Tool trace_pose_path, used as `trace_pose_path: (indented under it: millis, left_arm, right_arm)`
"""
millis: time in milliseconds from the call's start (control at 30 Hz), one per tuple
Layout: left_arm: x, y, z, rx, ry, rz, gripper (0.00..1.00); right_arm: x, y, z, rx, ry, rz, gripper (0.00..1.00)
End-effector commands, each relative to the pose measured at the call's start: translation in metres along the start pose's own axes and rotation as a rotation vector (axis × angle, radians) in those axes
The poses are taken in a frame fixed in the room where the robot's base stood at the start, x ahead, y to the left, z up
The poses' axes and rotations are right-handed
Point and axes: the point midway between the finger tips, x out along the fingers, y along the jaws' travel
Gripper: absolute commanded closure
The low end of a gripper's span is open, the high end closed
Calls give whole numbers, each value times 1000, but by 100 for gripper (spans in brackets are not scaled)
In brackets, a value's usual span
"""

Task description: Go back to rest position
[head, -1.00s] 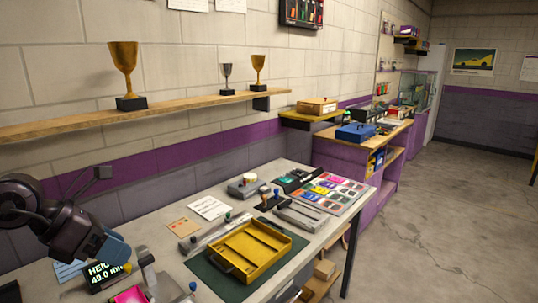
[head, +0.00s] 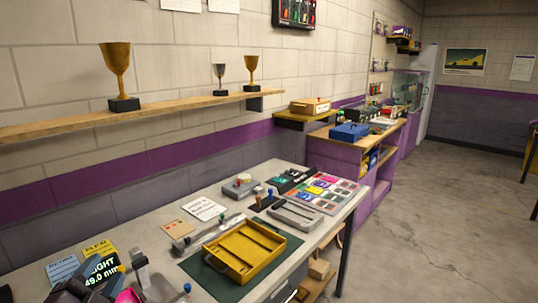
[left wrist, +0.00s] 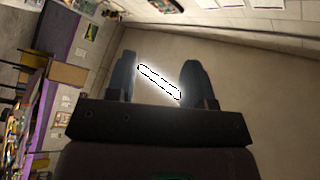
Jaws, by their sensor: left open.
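My left gripper shows in the left wrist view (left wrist: 160,61) with its two blue-grey fingers apart and nothing between them. A bright white ceiling light (left wrist: 160,82) is seen through the gap, well beyond the fingers. In the head view only part of my dark left arm and gripper (head: 104,286) shows, low at the left bottom edge, in front of the workbench's near left end. My right gripper is not in view.
The workbench (head: 335,222) holds a height display (head: 103,268), colored cards, stamps and a color chart (head: 325,191). A wooden shelf (head: 170,112) with several trophies runs along the wall. Open floor (head: 430,220) lies to the right.

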Motion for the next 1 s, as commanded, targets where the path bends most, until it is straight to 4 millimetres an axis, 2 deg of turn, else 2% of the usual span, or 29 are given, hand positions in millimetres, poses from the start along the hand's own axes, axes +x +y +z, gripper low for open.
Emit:
trace_pose_path:
  millis: [33, 200, 367, 500, 600, 1000]
  left_arm:
    - [-11, 11, 16, -77, -109, 24, 52]
    - [-58, 53, 62, -305, -471, 133, 52]
    - [-115, 97, 85, -492, -786, 270, 52]
    - [-155, 123, 89, -597, -966, 371, 52]
    - [-177, 136, 88, -650, -1061, 430, 52]
    - [-240, 168, 70, -796, -1307, 620, 52]
  right_arm:
    - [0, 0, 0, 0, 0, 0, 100]
    - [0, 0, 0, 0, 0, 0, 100]
    - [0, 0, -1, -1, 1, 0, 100]
    - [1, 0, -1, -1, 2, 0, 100]
    - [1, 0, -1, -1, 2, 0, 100]
    - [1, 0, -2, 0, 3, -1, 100]
